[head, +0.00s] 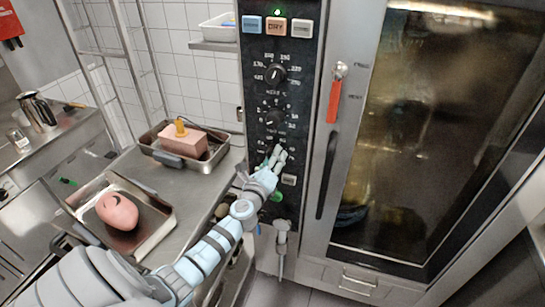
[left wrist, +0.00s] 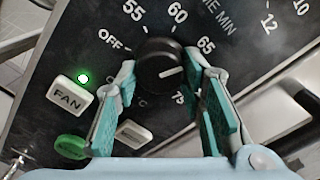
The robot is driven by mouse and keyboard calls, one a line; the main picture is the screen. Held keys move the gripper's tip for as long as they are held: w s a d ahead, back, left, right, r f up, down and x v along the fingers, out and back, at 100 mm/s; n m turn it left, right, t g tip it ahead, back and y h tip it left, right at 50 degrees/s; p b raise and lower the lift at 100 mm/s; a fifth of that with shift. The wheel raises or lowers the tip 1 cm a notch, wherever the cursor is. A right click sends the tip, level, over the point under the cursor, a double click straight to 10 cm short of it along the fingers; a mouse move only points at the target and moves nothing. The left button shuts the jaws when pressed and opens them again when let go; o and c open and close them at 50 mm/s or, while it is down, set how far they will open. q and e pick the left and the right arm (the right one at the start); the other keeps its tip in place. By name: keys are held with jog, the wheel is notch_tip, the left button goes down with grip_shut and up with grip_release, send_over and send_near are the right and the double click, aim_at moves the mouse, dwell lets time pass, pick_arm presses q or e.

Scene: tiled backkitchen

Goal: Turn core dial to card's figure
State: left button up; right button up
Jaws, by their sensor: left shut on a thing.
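The core dial (left wrist: 158,68) is a round black knob with a white pointer line. The scale around it shows OFF, 55, 60, 65 and 75. The line points right, toward the stretch between 65 and 75, where a finger hides the scale. My left gripper (left wrist: 163,88) is shut on the knob, one teal-padded finger on each side. In the head view my left gripper (head: 277,158) is at the lowest dial on the black oven panel (head: 258,95) and hides most of it. I cannot make out a card with a figure. My right gripper is out of view.
Above are a time dial (head: 273,118) and a temperature dial (head: 275,73). A lit green lamp (left wrist: 83,78) is by the FAN button (left wrist: 68,97). The oven door handle (head: 327,175) is to the right. Trays with a pink block (head: 183,143) and a pink lump (head: 117,211) stand left.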

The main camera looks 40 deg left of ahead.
pick_arm(q)
jog(key=shift+s+a+m+p, duration=0.15)
jog(key=shift+m+p, duration=0.75)
jog(key=shift+m, duration=3.6)
jog(key=shift+w+a+m+p, duration=0.1)
jog(key=shift+m+p, duration=0.8)
jog(key=shift+m, duration=3.6)
jog(key=o, duration=1.1)
jog(key=shift+s, duration=0.1)
jog(key=v, duration=1.2)
